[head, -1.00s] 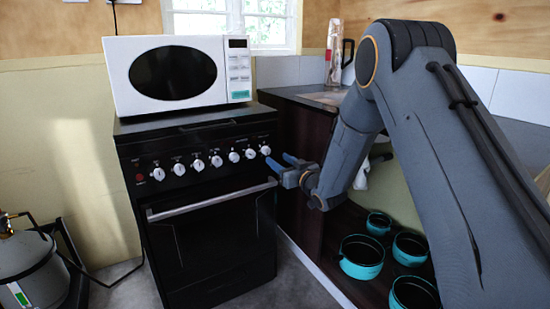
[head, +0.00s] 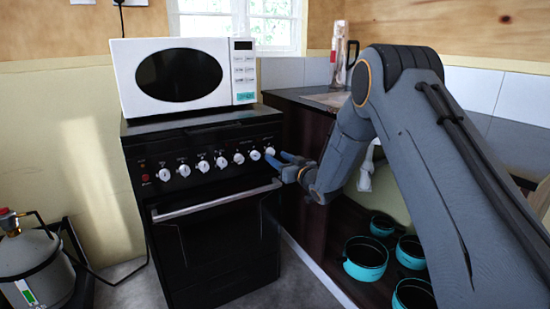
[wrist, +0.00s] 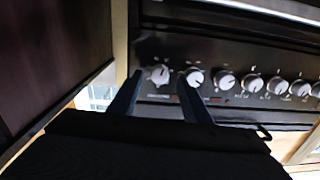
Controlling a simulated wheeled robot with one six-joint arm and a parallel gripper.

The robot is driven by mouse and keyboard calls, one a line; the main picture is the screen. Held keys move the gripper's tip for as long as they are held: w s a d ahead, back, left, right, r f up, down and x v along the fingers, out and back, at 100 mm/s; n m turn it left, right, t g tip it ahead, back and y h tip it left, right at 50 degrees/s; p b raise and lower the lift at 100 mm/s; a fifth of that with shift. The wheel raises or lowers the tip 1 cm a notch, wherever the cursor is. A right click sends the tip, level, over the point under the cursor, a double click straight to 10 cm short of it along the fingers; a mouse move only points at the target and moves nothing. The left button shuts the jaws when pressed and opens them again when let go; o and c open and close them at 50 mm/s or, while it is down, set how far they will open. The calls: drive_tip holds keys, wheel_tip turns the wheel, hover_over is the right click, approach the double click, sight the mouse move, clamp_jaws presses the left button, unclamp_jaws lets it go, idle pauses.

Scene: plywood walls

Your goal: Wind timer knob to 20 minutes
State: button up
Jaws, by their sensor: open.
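The black stove's front panel (head: 210,160) carries a row of white knobs. The rightmost knob (head: 270,151) is the leftmost in the wrist view (wrist: 158,74), which is upside down. The labels are too small to read, so I cannot tell which knob is the timer. My gripper (head: 276,157) is open and empty in front of the panel's right end. In the wrist view, its two fingers (wrist: 155,82) lie on either side of that end knob. The right finger overlaps the edge of the neighbouring knob (wrist: 194,77). I cannot tell whether either finger touches a knob.
The oven handle (head: 218,201) runs below the knobs. A white microwave (head: 185,78) stands on the stove. A dark cabinet (head: 296,140) is close on the right, with teal pots (head: 365,262) on its low shelf. A gas cylinder (head: 32,268) stands at left.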

sight(270, 152)
drive_tip(key=shift+x, duration=1.3)
drive_tip(key=c, duration=1)
drive_tip(key=shift+c, duration=0.2)
drive_tip(key=shift+n, duration=0.5)
drive_tip(key=shift+n+b, duration=0.45)
drive_tip(key=shift+n, duration=2.25)
drive_tip(key=o, duration=1)
